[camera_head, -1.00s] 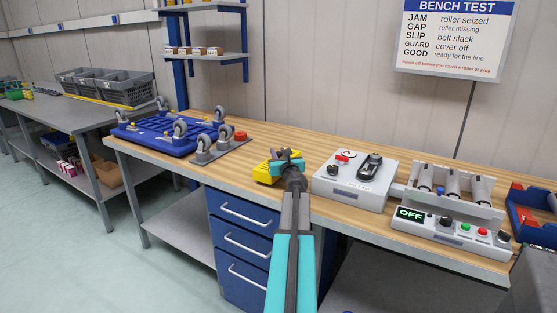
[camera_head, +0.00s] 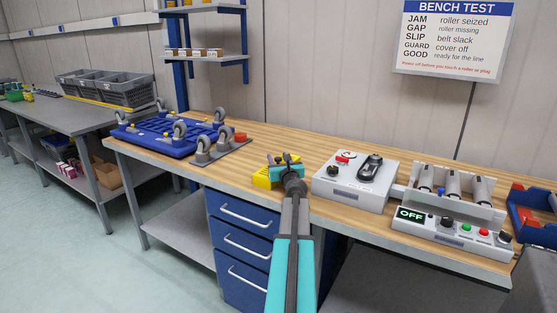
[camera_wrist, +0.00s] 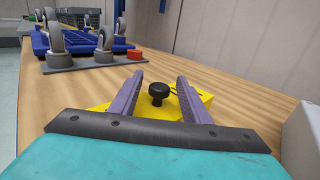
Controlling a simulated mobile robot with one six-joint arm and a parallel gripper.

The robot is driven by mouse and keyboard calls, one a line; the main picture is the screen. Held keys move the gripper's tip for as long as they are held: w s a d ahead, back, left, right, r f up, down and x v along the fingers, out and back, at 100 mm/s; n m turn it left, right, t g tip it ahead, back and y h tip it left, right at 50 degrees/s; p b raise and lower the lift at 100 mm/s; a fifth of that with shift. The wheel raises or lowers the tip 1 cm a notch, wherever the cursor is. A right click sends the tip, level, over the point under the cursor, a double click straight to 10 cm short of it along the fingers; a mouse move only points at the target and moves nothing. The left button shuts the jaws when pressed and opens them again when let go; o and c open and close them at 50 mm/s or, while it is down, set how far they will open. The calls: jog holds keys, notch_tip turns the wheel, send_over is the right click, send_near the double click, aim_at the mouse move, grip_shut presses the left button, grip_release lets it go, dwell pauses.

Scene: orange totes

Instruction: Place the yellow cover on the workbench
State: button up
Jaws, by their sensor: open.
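The yellow cover (camera_head: 262,178) lies on the wooden top of the workbench (camera_head: 322,146), left of the grey control box. My gripper (camera_head: 289,160) is just above and in front of it and hides part of it in the head view. In the wrist view the cover (camera_wrist: 203,97) shows beyond and between the fingers, with a black knob (camera_wrist: 158,92) on top. My gripper (camera_wrist: 158,85) is open, with one finger on each side of the knob. I cannot tell whether the fingers touch the cover.
A blue frame with casters (camera_head: 165,135) is at the bench's left. A grey box (camera_head: 354,182) stands close right of my gripper. A roller unit (camera_head: 450,215) reading OFF and a blue bin (camera_head: 533,217) are farther right. Bare wood lies behind the cover.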

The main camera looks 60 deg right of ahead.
jog(key=shift+r, duration=0.2)
jog(key=shift+v, duration=6)
jog(key=shift+r, duration=0.1)
